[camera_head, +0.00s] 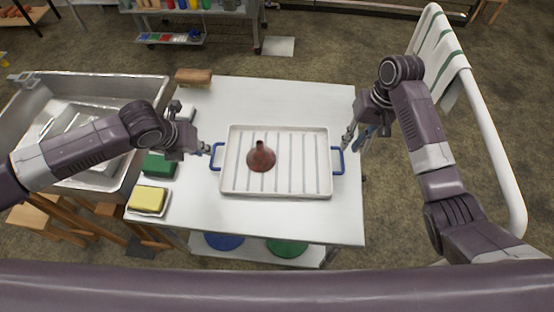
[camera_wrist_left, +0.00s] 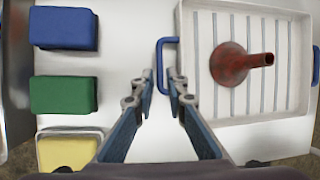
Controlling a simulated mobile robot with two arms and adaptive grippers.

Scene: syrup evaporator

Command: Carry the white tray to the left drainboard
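The white tray (camera_head: 228,184) lies flat on the white table, with ribs across its floor and blue handles at its left and right ends. A dark red funnel (camera_head: 261,158) stands in it. My left gripper (camera_head: 207,149) is open beside the left blue handle (camera_head: 215,157). My right gripper (camera_head: 355,138) looks open beside the right blue handle (camera_head: 339,161). A metal sink unit (camera_head: 152,84) stands left; my left arm partly hides it, and its drainboard is unclear.
Blue (camera_wrist_left: 63,28), green (camera_wrist_left: 63,95) and yellow (camera_head: 148,199) blocks line the table's left edge. A brown brush-like block (camera_head: 193,76) lies at the back left corner. A white rail with a striped towel (camera_head: 440,55) stands right. The table's back half is clear.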

